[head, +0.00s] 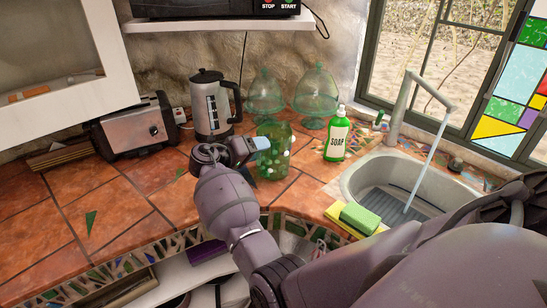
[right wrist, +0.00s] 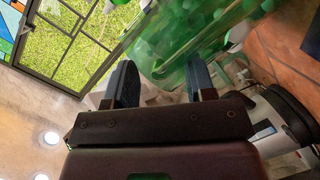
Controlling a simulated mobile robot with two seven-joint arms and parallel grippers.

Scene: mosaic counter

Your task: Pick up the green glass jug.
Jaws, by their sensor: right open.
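The green glass jug (head: 277,165) stands upright on the terracotta-tiled counter, left of the soap bottle; pale spots show on its glass. My right gripper (head: 251,146) is at the jug's upper left side, with a light blue fingertip overlapping the glass in the head view. In the right wrist view, the two fingers of the gripper (right wrist: 160,82) are spread apart. The jug's green glass (right wrist: 220,45) fills the top middle, beyond and partly behind the right-hand finger. I cannot tell whether a finger touches it. My left gripper is not in view.
Two pale green glass domes (head: 265,92) (head: 315,95) stand behind the jug. A coffee pot (head: 211,105) and toaster (head: 135,130) are to the left. The soap bottle (head: 337,138), sponges (head: 358,217) and sink (head: 352,180) with running tap are to the right. The left front counter (head: 110,220) is mostly clear.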

